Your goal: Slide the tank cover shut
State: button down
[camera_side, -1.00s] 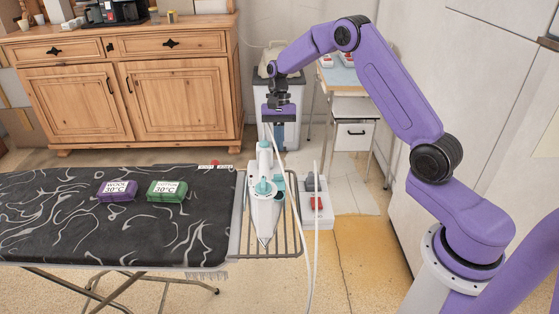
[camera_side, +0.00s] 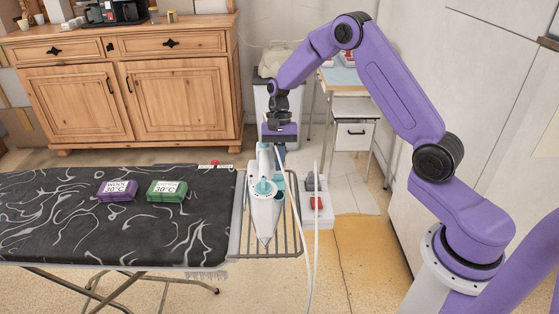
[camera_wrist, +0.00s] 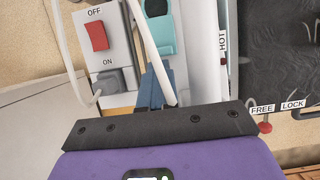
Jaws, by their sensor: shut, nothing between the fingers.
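A white and teal iron (camera_side: 264,212) rests on the wire rack at the right end of the ironing board, its tip toward the side camera. Its teal parts show in the wrist view (camera_wrist: 162,38), just beyond my fingers. I cannot tell which part is the tank cover, or how far it is open. My gripper (camera_side: 279,152) is shut and empty at the iron's far end, with its lower part partly hidden behind the iron. Its blue fingers (camera_wrist: 152,88) show in the wrist view, close to a white cord; contact with the iron is unclear.
A white switch box (camera_side: 317,205) with a red switch stands right of the iron. White cords (camera_side: 311,250) hang beside the rack. Purple (camera_side: 117,191) and green (camera_side: 167,191) labelled blocks lie on the dark ironing board (camera_side: 110,235). A wooden dresser (camera_side: 130,90) stands behind.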

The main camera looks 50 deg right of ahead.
jog(key=shift+s+a, duration=1.6)
jog(key=w+d, duration=0.3)
jog(key=v, duration=1)
send_near(278, 186)
jog(key=x, duration=0.4)
jog(key=shift+f, duration=0.4)
jog(key=shift+s+a, duration=0.8)
